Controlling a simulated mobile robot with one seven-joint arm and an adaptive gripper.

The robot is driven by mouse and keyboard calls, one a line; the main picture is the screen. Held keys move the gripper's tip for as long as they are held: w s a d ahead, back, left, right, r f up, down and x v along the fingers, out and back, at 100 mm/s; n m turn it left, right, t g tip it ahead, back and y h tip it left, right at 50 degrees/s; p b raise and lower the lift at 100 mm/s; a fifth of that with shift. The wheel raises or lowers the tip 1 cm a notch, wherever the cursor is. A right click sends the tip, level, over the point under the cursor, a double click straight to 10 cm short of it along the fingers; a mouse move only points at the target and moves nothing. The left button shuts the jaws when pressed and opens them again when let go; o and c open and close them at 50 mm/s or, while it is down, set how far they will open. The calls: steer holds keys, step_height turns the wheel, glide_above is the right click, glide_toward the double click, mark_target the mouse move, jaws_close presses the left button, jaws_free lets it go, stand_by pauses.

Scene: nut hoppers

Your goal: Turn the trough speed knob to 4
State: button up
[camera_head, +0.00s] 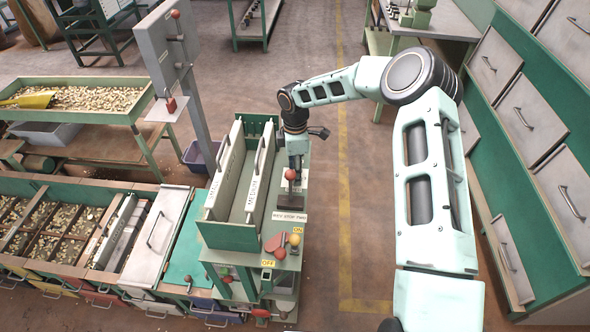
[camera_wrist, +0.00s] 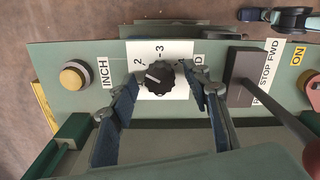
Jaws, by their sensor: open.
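The trough speed knob (camera_wrist: 160,77) is black with a ridged edge, on a white dial plate (camera_wrist: 176,52) marked 2, 3 and 4. My gripper (camera_wrist: 162,79) is open, with one finger on each side of the knob; gaps seem to show, but I cannot tell contact for sure. In the head view my gripper (camera_head: 294,165) is over the far end of the green control stand, and the knob is hidden there.
A yellow button (camera_wrist: 74,76) beside INCH is left of the dial. A lever (camera_wrist: 262,88) by STOP FWD stands close on the right. In the head view a red-balled lever (camera_head: 290,174) rises near my gripper. The MEDIUM hopper panels (camera_head: 256,180) stand at left.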

steer(key=c, duration=1.2)
steer(key=shift+o, duration=0.2)
steer(key=shift+m+b, duration=0.3)
steer(key=shift+b, duration=0.1)
steer(key=m+b, duration=0.3)
steer(key=shift+f+m, duration=0.15)
steer(key=shift+m, duration=0.15)
steer(key=m+b, duration=0.4)
steer(key=m, duration=0.2)
steer(key=m+b, duration=0.1)
steer(key=m, duration=0.3)
steer(key=shift+b, duration=0.35)
steer(key=m+b, duration=0.1)
steer(key=m, duration=0.2)
steer(key=shift+m, duration=0.3)
steer(key=m, duration=0.5)
steer(key=shift+r+m+b, duration=0.2)
steer(key=shift+m+b, duration=0.15)
steer(key=shift+m, duration=0.35)
